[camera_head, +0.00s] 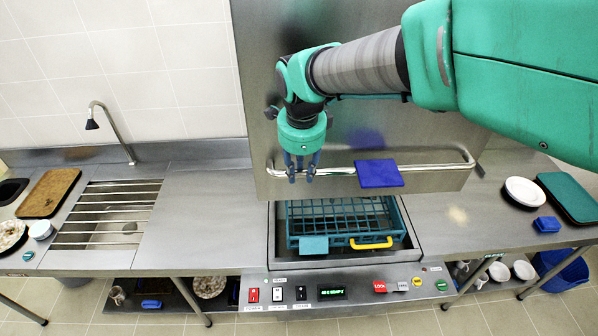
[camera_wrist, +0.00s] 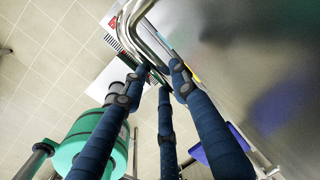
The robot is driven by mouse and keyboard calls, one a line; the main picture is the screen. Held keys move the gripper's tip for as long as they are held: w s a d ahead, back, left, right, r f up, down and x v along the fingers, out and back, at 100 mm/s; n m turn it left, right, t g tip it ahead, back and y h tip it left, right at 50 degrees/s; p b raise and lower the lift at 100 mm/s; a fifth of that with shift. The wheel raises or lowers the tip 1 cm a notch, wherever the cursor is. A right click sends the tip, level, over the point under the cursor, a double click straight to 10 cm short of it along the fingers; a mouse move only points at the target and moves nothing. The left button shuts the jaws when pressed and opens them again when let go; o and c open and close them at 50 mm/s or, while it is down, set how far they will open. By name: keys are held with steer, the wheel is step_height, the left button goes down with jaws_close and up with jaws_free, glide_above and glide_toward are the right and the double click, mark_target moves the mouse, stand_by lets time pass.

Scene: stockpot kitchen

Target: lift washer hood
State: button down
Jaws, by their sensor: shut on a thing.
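The washer hood (camera_head: 400,120) is a large steel box in the middle of the head view. Its lower edge stands above the wash bay, so the bay is open at the front. A bent steel handle bar (camera_head: 340,171) runs along its lower front, with a blue cloth (camera_head: 379,174) hanging over it right of centre. My gripper (camera_head: 301,172) points down and is shut on the left part of this bar. In the wrist view my dark blue fingers (camera_wrist: 158,85) close around the steel bar (camera_wrist: 138,32). The exact finger contact is partly hidden.
A teal rack (camera_head: 345,222) with a yellow handle sits in the bay under the hood. The control panel (camera_head: 345,291) is in front. A faucet (camera_head: 112,130) and drain grate (camera_head: 107,213) are at left. Plates (camera_head: 526,192) and a blue sponge (camera_head: 547,224) lie at right.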

step_height(320, 180, up, 2)
steer(key=shift+w+r, duration=0.1)
steer(key=shift+r, duration=0.15)
steer(key=c, duration=1.4)
jaws_free()
steer(key=shift+r, duration=0.1)
steer(key=shift+o, duration=0.2)
step_height(320, 180, up, 12)
steer(key=s, duration=0.2)
steer(key=shift+s+f, duration=0.2)
steer(key=shift+f, duration=0.05)
